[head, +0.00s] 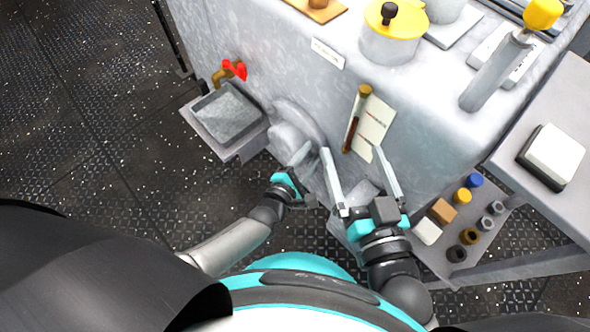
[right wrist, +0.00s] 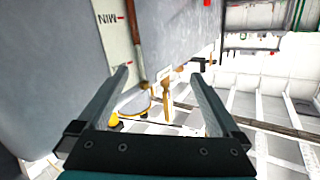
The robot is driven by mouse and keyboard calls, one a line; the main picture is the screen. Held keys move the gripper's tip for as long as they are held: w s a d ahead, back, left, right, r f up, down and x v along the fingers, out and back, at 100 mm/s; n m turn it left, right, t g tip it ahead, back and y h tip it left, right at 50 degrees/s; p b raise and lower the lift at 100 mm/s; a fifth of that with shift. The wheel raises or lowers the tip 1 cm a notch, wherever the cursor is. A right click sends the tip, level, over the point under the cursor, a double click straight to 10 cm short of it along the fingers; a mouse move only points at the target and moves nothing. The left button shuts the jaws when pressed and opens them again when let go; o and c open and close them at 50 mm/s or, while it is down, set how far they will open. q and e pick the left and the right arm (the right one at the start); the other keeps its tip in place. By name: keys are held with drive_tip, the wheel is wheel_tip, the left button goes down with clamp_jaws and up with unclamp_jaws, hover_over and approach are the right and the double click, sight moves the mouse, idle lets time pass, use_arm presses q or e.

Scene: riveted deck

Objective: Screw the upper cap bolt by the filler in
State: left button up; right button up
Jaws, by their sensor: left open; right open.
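No cap bolt can be made out for certain in either view. A round filler-like pot with a yellow lid and black knob (head: 392,35) stands on top of the grey machine (head: 300,75). My right gripper (head: 352,151) is open and empty, its fingers spread in front of the machine's side near the sight tube (head: 357,118). It also shows in the right wrist view (right wrist: 160,75) with nothing between its fingers. My left gripper (head: 303,172) is open beside a rounded grey bulge low on the machine. Its fingers are partly hard to see.
A grey tray (head: 228,112) sits under a red-handled tap (head: 233,69). A slanted pipe with a yellow knob (head: 497,75) stands at the right. A low shelf (head: 480,232) holds several small caps and blocks. A white block (head: 552,155) lies on the grey table. Floor is clear at left.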

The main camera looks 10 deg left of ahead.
use_arm(q)
drive_tip(key=shift+s+a+r, duration=0.15)
drive_tip(key=shift+s, duration=0.35)
drive_tip(key=shift+p+v, duration=0.7)
drive_tip(key=shift+v, duration=0.35)
drive_tip(key=p, duration=0.3)
approach(311, 153)
drive_tip(key=s+a, duration=0.1)
drive_tip(key=s, duration=0.2)
use_arm(e)
drive_tip(key=d+f+g+h, duration=0.1)
drive_tip(key=d+g, duration=0.1)
drive_tip(key=s+d+f+g+h, duration=0.1)
drive_tip(key=d+g, duration=0.2)
drive_tip(key=d+g+h, duration=0.2)
drive_tip(key=shift+s+d+f+n+g, duration=0.25)
drive_tip(key=shift+d+f+n+g, duration=0.05)
drive_tip(key=shift+f+g, duration=0.1)
use_arm(q)
drive_tip(key=shift+r+p+v, duration=0.15)
drive_tip(key=shift+p+v, duration=0.15)
drive_tip(key=shift+v, duration=0.65)
drive_tip(key=shift+r+p+v, duration=0.15)
drive_tip(key=shift+p+v, duration=0.1)
drive_tip(key=shift+v, duration=0.7)
use_arm(e)
drive_tip(key=shift+s+d+r+g+h, duration=0.1)
drive_tip(key=shift+s+d+g+h, duration=0.5)
drive_tip(key=shift+s+d+g, duration=0.4)
drive_tip(key=shift+d, duration=0.1)
